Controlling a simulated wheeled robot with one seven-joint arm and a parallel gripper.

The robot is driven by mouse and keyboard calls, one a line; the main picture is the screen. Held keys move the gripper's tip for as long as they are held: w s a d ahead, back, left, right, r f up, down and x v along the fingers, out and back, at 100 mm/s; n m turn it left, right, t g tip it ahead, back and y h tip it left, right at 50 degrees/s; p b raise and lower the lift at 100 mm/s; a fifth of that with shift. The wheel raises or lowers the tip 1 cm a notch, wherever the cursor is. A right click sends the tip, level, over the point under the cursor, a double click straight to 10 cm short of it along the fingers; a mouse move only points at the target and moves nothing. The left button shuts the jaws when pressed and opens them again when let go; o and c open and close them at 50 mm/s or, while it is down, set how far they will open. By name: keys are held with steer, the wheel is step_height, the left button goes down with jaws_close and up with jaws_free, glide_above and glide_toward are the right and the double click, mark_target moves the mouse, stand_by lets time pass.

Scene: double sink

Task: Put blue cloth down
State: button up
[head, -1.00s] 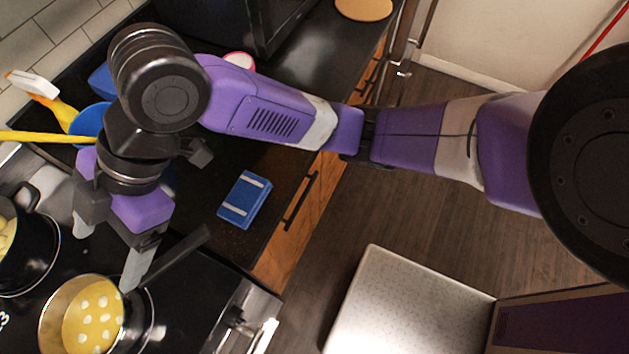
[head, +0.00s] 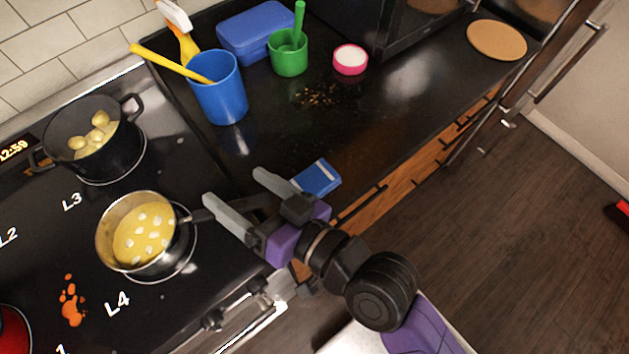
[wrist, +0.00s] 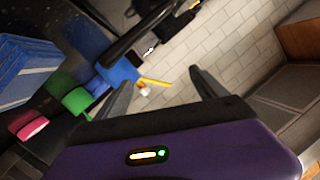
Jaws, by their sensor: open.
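The blue cloth (head: 318,178) is a folded rectangle with pale stripes. It lies flat on the black counter near its front edge, partly hidden behind my gripper in the head view. A blue, pale-striped surface at the left edge of the wrist view looks like the same cloth (wrist: 25,72). My gripper (head: 233,187) is open and empty, with its two fingers apart over the border between hob and counter, left of the cloth and apart from it. In the wrist view the gap between the fingers (wrist: 158,84) holds nothing.
A saucepan (head: 145,232) of yellow food stands on the hob, its handle close to my fingers. A dark pot (head: 90,140) is behind it. A blue cup (head: 219,88), green cup (head: 288,54) and pink bowl (head: 350,60) stand behind the cloth. Brown crumbs (head: 320,95) lie on the counter.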

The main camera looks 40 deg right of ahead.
steer(key=s+d+f+n+h, duration=0.1)
steer(key=s+d+h, duration=0.1)
steer(key=s+d, duration=0.4)
steer(key=s+d+f+n+g+h, duration=0.1)
steer(key=s+d, duration=0.6)
steer(key=s, duration=0.8)
steer(key=shift+s+f+n+h, duration=0.25)
steer(key=shift+f+n+h, duration=0.2)
steer(key=shift+f, duration=0.35)
steer(key=shift+d, duration=0.1)
